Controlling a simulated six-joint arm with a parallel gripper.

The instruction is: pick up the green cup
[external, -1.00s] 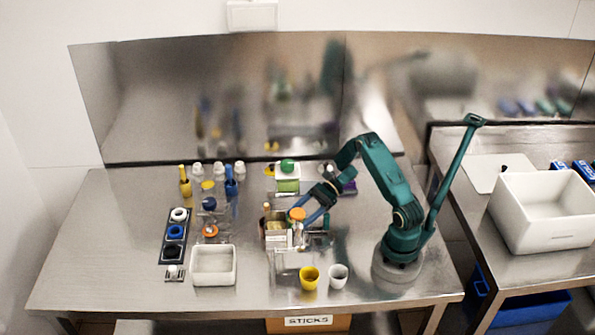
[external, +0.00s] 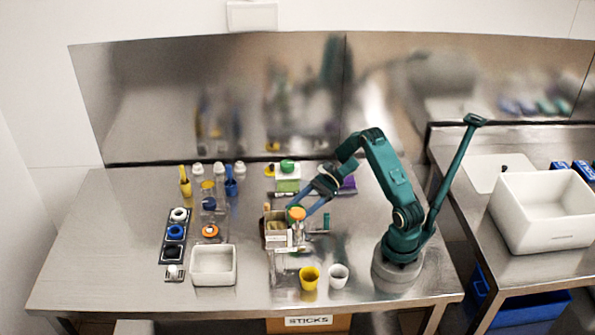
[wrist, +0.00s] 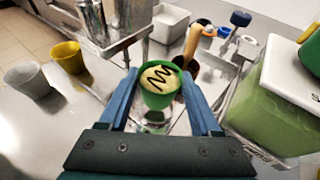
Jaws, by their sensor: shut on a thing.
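The green cup (wrist: 157,101) stands upright between my two blue fingers in the wrist view. It holds a pale yellow filling with a dark zigzag line on top. My gripper (wrist: 160,78) is shut on the cup, one finger on each side. In the external view my gripper (external: 301,206) is over the equipment at the middle of the steel table, by an orange round top (external: 297,213). The green cup cannot be made out clearly there.
A yellow cup (external: 309,278) and a pale grey cup (external: 338,276) stand at the front. A white open tray (external: 213,266) is left of them. A green tub with a white lid (wrist: 275,108) is close on the right.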

